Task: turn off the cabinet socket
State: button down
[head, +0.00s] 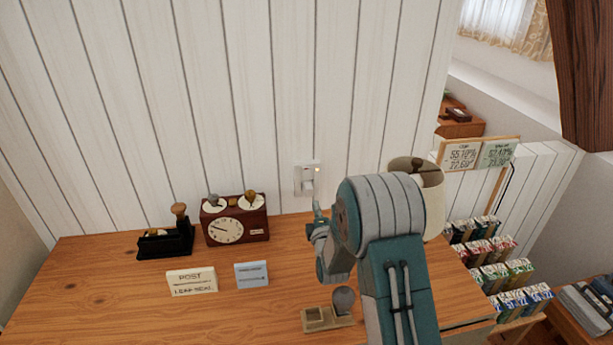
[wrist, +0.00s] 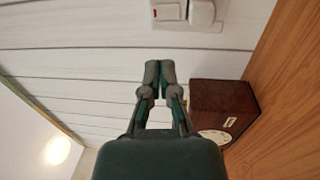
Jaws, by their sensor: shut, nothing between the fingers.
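The cabinet socket (head: 304,179) is a small white unit on the white plank wall, just above the back of the wooden top, with a small orange light at its upper right. In the wrist view the socket (wrist: 187,11) is cut by the top edge; it shows a white plate with a small red mark and a raised white part beside it. My gripper (head: 316,208) is shut and empty, just below the socket in the head view. In the wrist view my gripper (wrist: 159,74) has its fingertips together, apart from the socket in the picture.
A dark red clock box (head: 236,218) and a black device (head: 165,243) stand left of my gripper on the wooden top (head: 110,290). A wooden holder (head: 320,319) sits near my arm. A cream lampshade-like object (head: 432,195) stands behind my arm.

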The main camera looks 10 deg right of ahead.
aim_at(306, 170)
jog(key=w, duration=0.4)
jog(key=w+r, duration=0.1)
jog(key=w, duration=0.8)
jog(key=shift+r, duration=0.25)
jog(key=shift+w+r, duration=0.1)
jog(key=shift+w, duration=0.35)
jog(key=shift+w+r, duration=0.1)
jog(key=shift+w, duration=0.1)
jog(key=shift+s, duration=0.1)
